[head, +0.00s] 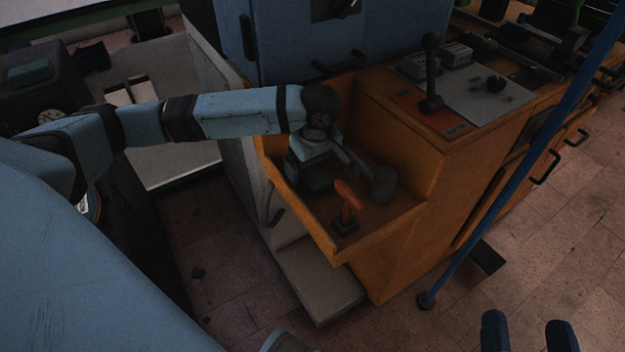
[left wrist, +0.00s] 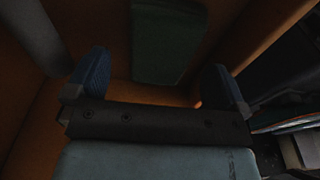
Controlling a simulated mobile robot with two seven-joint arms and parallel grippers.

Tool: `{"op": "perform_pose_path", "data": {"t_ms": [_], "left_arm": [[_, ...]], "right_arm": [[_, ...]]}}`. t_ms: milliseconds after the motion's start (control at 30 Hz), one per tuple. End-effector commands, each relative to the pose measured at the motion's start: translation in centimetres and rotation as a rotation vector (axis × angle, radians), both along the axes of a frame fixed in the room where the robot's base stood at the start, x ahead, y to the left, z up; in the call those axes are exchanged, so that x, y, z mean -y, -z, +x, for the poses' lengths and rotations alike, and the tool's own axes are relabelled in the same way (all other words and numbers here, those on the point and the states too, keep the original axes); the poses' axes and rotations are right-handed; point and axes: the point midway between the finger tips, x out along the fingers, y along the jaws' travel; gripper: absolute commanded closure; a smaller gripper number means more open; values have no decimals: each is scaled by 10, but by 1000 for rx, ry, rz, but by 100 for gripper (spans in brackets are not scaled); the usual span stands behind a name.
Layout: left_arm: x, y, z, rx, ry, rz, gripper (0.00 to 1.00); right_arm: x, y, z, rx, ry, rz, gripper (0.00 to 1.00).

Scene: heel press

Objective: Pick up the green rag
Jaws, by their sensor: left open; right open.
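The green rag (left wrist: 165,42) lies flat against an orange surface in the left wrist view, ahead of my left gripper (left wrist: 155,80) and between the lines of its two blue-padded fingers. The fingers are wide apart with nothing between them. Contact between fingers and rag cannot be seen. My right gripper (head: 529,338) is at the bottom right of the head view, open and empty, away from the bin.
The orange bin (head: 386,228) has raised walls. Inside, an orange-handled piece (head: 347,198) and a dark rounded object (head: 382,185) stand close to the hand. A blue pole (head: 511,147) rises right of the bin. Another green item (head: 30,73) lies at far left.

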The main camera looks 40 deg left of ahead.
Motion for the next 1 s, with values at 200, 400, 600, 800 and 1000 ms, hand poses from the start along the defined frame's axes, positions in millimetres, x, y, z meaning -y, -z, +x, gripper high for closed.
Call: {"op": "perform_pose_path", "data": {"t_ms": [200, 400, 600, 800, 1000], "left_arm": [[-3, 28, 0, 0, 1, 1, 0], [-3, 27, 0, 0, 1, 0, 2], [-3, 27, 0, 0, 1, 0, 48], [-3, 27, 0, 0, 1, 0, 57], [-3, 22, 0, 1, 1, 0, 57]], "right_arm": [[-5, -5, -2, 42, -22, 34, 5], [-5, -6, -2, 41, -24, 35, 5], [-5, -6, -2, 40, -23, 34, 5], [-5, -6, -2, 41, -23, 35, 5], [-5, -7, -2, 40, -22, 32, 5]]}}
